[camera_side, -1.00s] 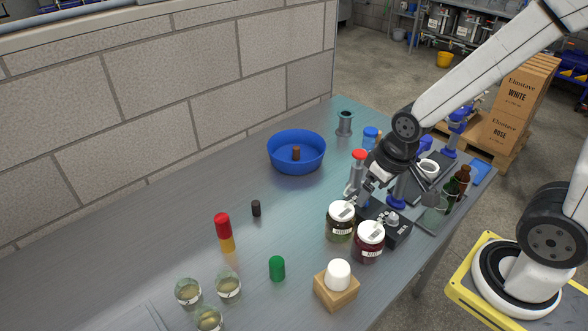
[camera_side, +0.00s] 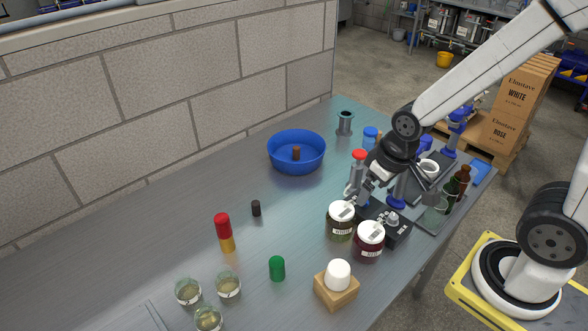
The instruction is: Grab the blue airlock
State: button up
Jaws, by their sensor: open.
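My gripper (camera_side: 368,187) is at the right part of the bench, pointing down, open, just behind two lidded jars. A small blue piece (camera_side: 364,201), which may be the blue airlock, shows at the fingertips. It is mostly hidden by the fingers and the jar in front, and I cannot tell whether the fingers touch it. A blue-capped item (camera_side: 370,133) stands farther back, behind my wrist, apart from the gripper.
A jar with a dark filling (camera_side: 340,228) and a red jar (camera_side: 370,247) stand close in front of the gripper. A red-capped grey cylinder (camera_side: 358,157) stands beside it on the left. A blue bowl (camera_side: 297,166) sits farther left. The bench's middle is mostly clear.

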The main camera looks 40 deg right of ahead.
jog(key=shift+w+v, duration=0.55)
jog(key=shift+v, duration=1.85)
jog(key=w+d+m+t+y, duration=0.1)
jog(key=w+d+m+y, duration=0.2)
jog(key=w+d+m, duration=0.55)
jog(key=w+d+m+t+y, duration=0.1)
jog(key=w+d+m+y, duration=0.2)
jog(key=d+m, duration=0.55)
jog(key=w+d+m+t, duration=0.2)
jog(key=d+m+t, duration=0.5)
jog(key=d+m, duration=0.8)
jog(key=n, duration=0.2)
send_near(370, 135)
notch_tip(370, 135, down, 3)
jog(key=w, duration=0.3)
jog(key=shift+w+d+x, duration=0.15)
jog(key=shift+x, duration=1.6)
jog(key=shift+w+d+x, duration=0.1)
jog(key=shift+d+x, duration=0.05)
jog(key=shift+x, duration=1.6)
jog(key=shift+r, duration=0.15)
grip_shut()
